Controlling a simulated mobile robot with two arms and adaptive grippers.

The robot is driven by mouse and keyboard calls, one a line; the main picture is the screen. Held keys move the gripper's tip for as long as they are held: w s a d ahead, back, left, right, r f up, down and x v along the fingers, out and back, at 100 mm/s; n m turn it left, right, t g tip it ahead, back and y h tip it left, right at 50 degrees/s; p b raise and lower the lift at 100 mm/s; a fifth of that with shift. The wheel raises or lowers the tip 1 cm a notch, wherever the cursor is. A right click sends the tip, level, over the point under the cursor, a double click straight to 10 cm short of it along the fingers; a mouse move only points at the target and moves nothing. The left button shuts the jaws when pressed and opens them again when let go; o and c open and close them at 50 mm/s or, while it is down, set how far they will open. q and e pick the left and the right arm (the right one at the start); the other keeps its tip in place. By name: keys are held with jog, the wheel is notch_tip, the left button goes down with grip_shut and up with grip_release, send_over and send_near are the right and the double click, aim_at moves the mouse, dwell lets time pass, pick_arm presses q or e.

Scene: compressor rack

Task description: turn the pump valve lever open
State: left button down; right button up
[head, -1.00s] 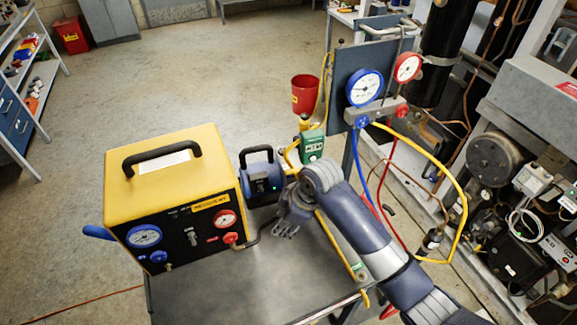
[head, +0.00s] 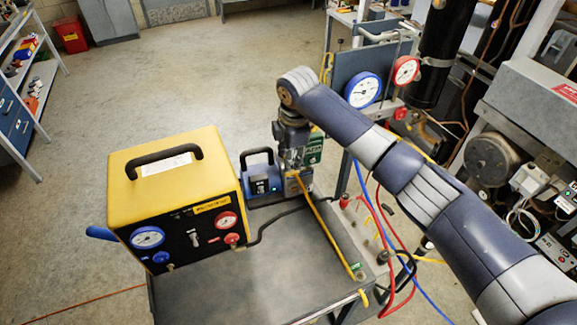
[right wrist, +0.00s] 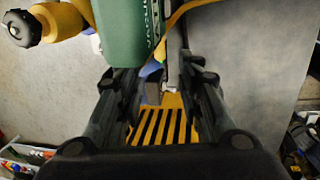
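The blue pump (head: 262,178) with a black carry handle stands on the grey cart beside the yellow machine. My right gripper (head: 296,172) points down at the pump's right end, close to a green gauge box (head: 314,152). The right wrist view shows this gripper (right wrist: 158,88) open, its two dark fingers apart. A small blue and dark grey part (right wrist: 152,75) shows between the fingers; I cannot tell whether it is the valve lever or whether it is touched. The green box (right wrist: 132,30) is just beyond the fingers. My left gripper is not in view.
The yellow machine (head: 165,175) with gauges stands left on the cart (head: 215,285). A yellow hose (head: 328,235) crosses the cart's right side. The gauge manifold (head: 362,91) on a panel and red and blue hoses are close to my right arm. The cart's front is clear.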

aim_at(298, 171)
jog(key=f, duration=0.4)
jog(key=w+f+p, duration=0.1)
jog(key=f, duration=0.1)
jog(key=shift+w+a+f, duration=0.1)
jog(key=shift+a+f, duration=0.1)
jog(key=shift+f, duration=0.15)
jog(key=shift+c, duration=0.3)
grip_shut()
